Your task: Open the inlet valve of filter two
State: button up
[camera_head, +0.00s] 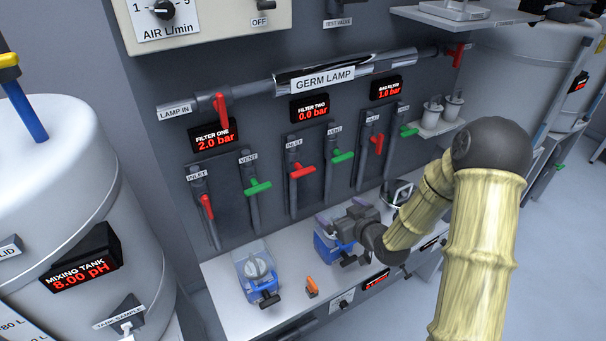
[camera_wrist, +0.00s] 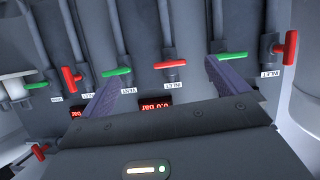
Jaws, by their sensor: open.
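The filter two inlet valve has a red handle (camera_head: 302,172) set crosswise to its vertical pipe. The filter two display (camera_head: 314,107) above it reads 0.0 bar. My gripper (camera_head: 341,212) is open and empty, in front of the wall and below that handle in the head view. In the wrist view, the picture is upside down and the red inlet handle (camera_wrist: 172,64) shows between the spread fingers of my gripper (camera_wrist: 165,70). No contact shows. The filter two vent's green handle (camera_head: 342,157) is also crosswise, just right of the inlet.
Filter one's red inlet handle (camera_head: 207,206) lies along its pipe; its green vent handle (camera_head: 258,187) is crosswise. The third filter's red inlet handle (camera_head: 378,144) lies along its pipe. Blue containers, including one at left (camera_head: 258,272), and an orange item (camera_head: 312,286) stand on the bench below.

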aim_at(305, 173)
jog(key=shift+w+a+r+t+y, duration=0.15)
jog(key=shift+w+a+t+y, duration=0.2)
jog(key=shift+t+y, duration=0.4)
jog(key=shift+w+a+r+t+y, duration=0.2)
jog(key=shift+a+t+y, duration=0.3)
jog(key=shift+t, duration=0.35)
jog(key=shift+w, duration=0.1)
jog(key=shift+p+x, duration=2.9)
jog(key=shift+x, duration=5.75)
jog(key=shift+f, duration=0.1)
jog(key=c, duration=1)
